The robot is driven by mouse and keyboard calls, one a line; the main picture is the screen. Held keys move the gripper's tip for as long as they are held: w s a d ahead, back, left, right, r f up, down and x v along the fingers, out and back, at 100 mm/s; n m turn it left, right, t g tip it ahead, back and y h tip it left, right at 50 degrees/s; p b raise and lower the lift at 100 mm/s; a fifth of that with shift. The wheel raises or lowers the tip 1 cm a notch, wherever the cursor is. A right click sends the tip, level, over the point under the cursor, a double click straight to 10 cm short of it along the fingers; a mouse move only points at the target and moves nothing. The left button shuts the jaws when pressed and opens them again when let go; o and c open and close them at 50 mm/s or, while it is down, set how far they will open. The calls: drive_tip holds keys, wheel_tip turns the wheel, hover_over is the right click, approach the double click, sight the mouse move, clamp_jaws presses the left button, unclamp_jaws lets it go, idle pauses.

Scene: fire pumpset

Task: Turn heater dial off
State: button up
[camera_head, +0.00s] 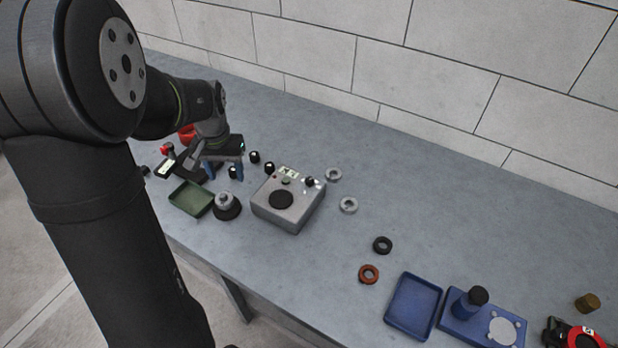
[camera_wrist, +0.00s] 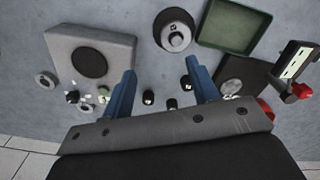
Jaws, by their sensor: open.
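The heater (camera_head: 276,216) is a grey box with a round dark plate on top, near the middle of the bench. A small display (camera_head: 289,171) and a dark dial (camera_head: 310,183) are at its back edge. In the wrist view the heater (camera_wrist: 62,45) is at upper left, with dark knobs (camera_wrist: 72,97) along its lower edge; the dial's setting is too small to read. My gripper (camera_head: 223,168) is left of the heater, its blue fingers apart and empty. In the wrist view my gripper (camera_wrist: 160,85) is beside the heater, not touching the dial.
Small black cylinders (camera_head: 254,157) stand between gripper and heater. A green tray (camera_head: 190,198) and a round weight-like part (camera_head: 226,205) are in front. A blue tray (camera_head: 413,305) is farther right. The back wall is bare.

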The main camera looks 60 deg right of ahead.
drive_tip(key=s+d+r+m, duration=0.2)
drive_tip(key=d, duration=0.1)
drive_tip(key=s+d+r+m, duration=0.1)
drive_tip(key=s+d+r, duration=0.1)
drive_tip(key=s+d, duration=0.1)
drive_tip(key=s+d+r+m, duration=0.2)
drive_tip(key=s+d, duration=0.1)
drive_tip(key=shift+r+m, duration=0.2)
drive_tip(key=shift+m, duration=0.1)
drive_tip(key=shift+c, duration=0.8)
wheel_tip(320, 180, up, 5)
drive_tip(key=m, duration=0.4)
hover_over(308, 180)
wheel_tip(308, 180, down, 17)
drive_tip(key=shift+f, duration=0.1)
clamp_jaws()
